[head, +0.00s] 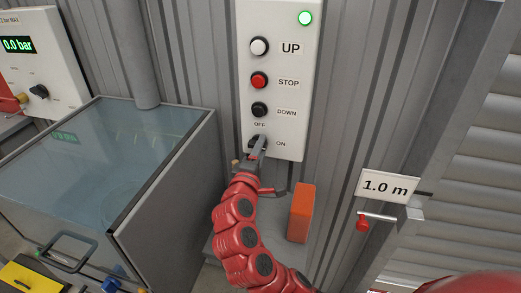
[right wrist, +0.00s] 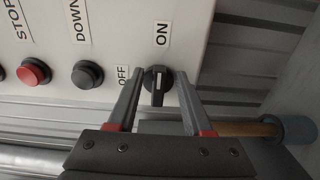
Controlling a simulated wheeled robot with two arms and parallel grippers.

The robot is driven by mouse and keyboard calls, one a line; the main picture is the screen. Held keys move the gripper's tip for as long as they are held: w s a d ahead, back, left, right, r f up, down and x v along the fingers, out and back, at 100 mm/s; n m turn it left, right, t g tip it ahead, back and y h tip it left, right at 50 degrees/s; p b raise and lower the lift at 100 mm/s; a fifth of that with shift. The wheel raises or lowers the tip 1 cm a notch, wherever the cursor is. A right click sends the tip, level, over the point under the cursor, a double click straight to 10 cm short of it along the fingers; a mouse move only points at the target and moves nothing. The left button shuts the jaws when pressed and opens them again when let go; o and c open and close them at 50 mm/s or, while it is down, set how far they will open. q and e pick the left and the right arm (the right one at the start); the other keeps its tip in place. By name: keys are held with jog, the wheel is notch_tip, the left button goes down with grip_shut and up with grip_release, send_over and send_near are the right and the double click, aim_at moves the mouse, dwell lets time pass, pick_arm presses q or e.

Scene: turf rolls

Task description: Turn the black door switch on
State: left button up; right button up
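The black door switch (right wrist: 158,84) is a round knob with a raised grip on the white control panel (head: 293,125). Its white line runs toward the ON label (right wrist: 162,33); the OFF label (right wrist: 123,76) is off to the side. My right gripper (right wrist: 160,76) is open, with one finger on each side of the knob and visible gaps between. In the head view my right gripper (head: 259,143) covers most of the switch. My left gripper is not in view.
Above the switch are the black DOWN (head: 259,109), red STOP (head: 259,80) and white UP (head: 259,46) buttons, and a lit green lamp (head: 305,18). An orange block (head: 301,213) stands below the panel. A glass-topped tank (head: 95,160) is on the left.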

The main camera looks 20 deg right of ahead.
jog(key=b+v, duration=0.4)
jog(key=v, duration=1.3)
jog(key=shift+a, duration=0.2)
jog(key=shift+s+f, duration=0.1)
jog(key=shift+s, duration=0.1)
